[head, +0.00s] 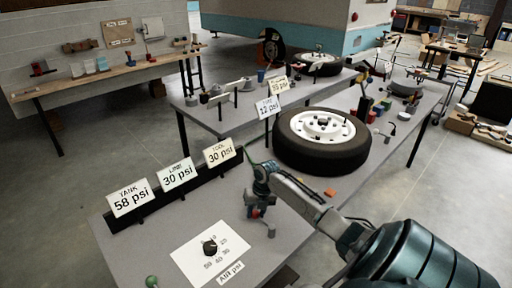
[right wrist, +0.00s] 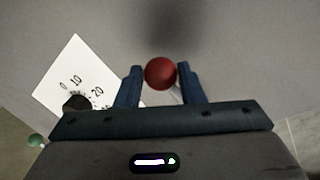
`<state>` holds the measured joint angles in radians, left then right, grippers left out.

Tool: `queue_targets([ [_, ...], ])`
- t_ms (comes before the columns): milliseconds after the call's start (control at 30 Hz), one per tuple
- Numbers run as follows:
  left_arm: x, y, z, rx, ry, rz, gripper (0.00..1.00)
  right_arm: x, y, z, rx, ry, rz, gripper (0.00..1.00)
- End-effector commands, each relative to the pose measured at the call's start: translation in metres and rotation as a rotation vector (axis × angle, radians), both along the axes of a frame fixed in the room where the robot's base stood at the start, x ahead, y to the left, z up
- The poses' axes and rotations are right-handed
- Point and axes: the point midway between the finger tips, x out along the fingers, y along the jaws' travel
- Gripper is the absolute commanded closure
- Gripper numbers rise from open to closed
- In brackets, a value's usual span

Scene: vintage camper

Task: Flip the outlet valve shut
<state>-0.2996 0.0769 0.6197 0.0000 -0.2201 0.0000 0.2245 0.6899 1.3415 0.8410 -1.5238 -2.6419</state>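A red ball knob (right wrist: 160,73) shows in the right wrist view, with a bit of pale stem below it. My right gripper (right wrist: 160,85) has one blue finger on each side of this knob, and it looks open, with little room at the sides. Whether the fingers touch the knob is hard to tell. In the head view my right gripper (head: 258,208) is low over the near bench, right of the dial card, and hides most of the knob. A green ball knob (head: 152,282) stands at the bench's near left. No label shows which knob is the outlet valve. My left gripper is out of view.
A white card with a black dial (head: 210,247) lies left of my right gripper. Signs read tank 58 psi (head: 130,198), line 30 psi (head: 177,174) and tool 30 psi (head: 219,151) along the back edge. A tyre (head: 322,154) lies beyond my arm.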

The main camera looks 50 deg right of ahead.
Motion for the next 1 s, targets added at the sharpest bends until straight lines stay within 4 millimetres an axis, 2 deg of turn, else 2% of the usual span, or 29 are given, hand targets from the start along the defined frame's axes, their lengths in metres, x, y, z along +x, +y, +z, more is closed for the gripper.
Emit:
queue_targets([
  [33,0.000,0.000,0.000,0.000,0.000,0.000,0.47,0.000,0.001,0.000,0.001,0.000,0.000,0.54],
  [67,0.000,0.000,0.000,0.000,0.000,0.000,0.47,0.000,0.001,0.000,0.001,0.000,0.000,0.48],
  [100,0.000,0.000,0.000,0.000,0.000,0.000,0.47,0.000,0.001,0.000,0.001,0.001,0.000,0.47],
  [467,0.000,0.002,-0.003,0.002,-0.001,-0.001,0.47,-0.001,-0.002,0.006,-0.003,0.000,0.000,0.47],
  [567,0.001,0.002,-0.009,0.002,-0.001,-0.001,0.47,-0.002,-0.005,0.019,-0.005,-0.002,0.001,0.47],
  [800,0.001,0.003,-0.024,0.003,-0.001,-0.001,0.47,-0.008,-0.012,0.067,-0.006,-0.002,0.002,0.47],
  [1000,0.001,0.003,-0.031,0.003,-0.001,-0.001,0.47,-0.011,-0.015,0.096,-0.003,-0.001,0.002,0.47],
])
